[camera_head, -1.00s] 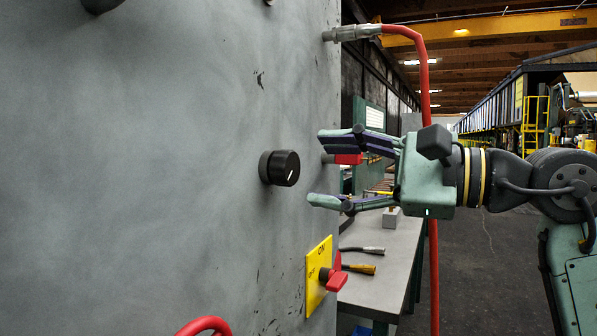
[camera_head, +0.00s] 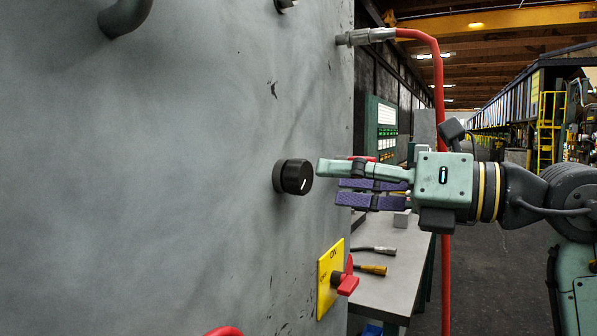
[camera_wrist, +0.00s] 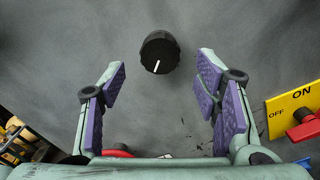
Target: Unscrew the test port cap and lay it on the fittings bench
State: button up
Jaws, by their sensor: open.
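A black round knob-like piece (camera_head: 293,177) with a white line on its face sticks out of the grey panel. It may be the test port cap; I cannot tell for sure. My gripper (camera_head: 328,183) is open and empty, just right of this piece, pointing at the panel. In the wrist view the black piece (camera_wrist: 160,52) shows ahead, between and slightly beyond the spread fingertips (camera_wrist: 160,68). The fingers do not appear to touch it. A grey bench (camera_head: 398,287), likely the fittings bench, stands below and behind my gripper.
A yellow ON/OFF plate (camera_head: 326,285) with a red handle (camera_head: 347,279) is below the black piece; the plate (camera_wrist: 291,111) is at right in the wrist view. A red hose (camera_head: 440,90) hangs behind my gripper.

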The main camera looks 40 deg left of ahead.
aim_at(306, 177)
jog(key=m, duration=0.3)
jog(key=shift+a+m, duration=0.25)
jog(key=shift+m, duration=0.25)
jog(key=shift+p+x, duration=0.3)
jog(key=shift+x, duration=2.95)
jog(key=shift+c, duration=0.6)
jog(key=c, duration=0.9)
jog(key=shift+n, duration=1.1)
jog(key=shift+c, duration=0.5)
